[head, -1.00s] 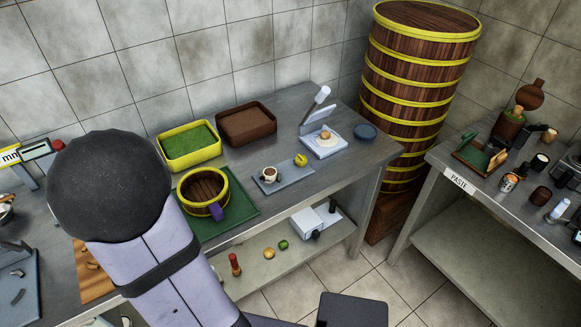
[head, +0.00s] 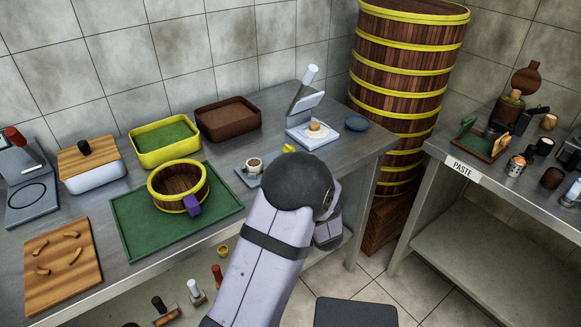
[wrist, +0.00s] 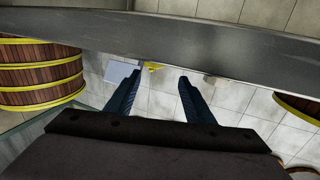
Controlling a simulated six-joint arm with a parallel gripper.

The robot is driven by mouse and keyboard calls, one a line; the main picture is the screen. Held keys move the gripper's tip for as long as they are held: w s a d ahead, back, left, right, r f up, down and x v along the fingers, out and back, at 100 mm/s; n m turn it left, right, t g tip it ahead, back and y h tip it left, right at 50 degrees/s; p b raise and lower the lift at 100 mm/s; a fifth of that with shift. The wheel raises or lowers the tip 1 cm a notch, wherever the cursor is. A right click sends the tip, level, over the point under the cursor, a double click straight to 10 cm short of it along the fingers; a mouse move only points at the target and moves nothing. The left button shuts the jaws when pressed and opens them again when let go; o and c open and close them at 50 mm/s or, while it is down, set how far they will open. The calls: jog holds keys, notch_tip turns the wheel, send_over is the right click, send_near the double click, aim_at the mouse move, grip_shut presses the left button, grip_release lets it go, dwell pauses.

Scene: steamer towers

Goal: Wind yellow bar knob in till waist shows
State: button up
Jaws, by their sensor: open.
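In the head view, a small yellow piece (head: 289,149) shows at the far edge of my arm, beside a white cup with brown contents (head: 253,164) on a blue-grey plate (head: 243,178). My arm hides its lower part, so its bar shape and any waist cannot be made out. In the wrist view, my gripper (wrist: 158,78) is open and empty, with two dark blue fingers apart. A small yellow thing (wrist: 152,67) shows beyond the left fingertip, under the grey band; I cannot tell whether it is the same piece. The head view hides my fingers behind the arm.
A lever press (head: 312,135) and blue dish (head: 357,123) stand to the right. A wooden tub (head: 165,190) sits on a green mat (head: 135,238) at left. A tall yellow-banded steamer tower (head: 400,85) stands behind the table's right end. Floor separates the PASTE table (head: 462,168).

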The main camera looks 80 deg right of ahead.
jog(key=shift+s+f, duration=0.55)
jog(key=shift+s, duration=0.25)
jog(key=shift+p+x, duration=0.4)
jog(key=shift+x, duration=3.2)
jog(key=c, duration=1)
jog(key=shift+w, duration=0.15)
jog(key=shift+c, duration=0.2)
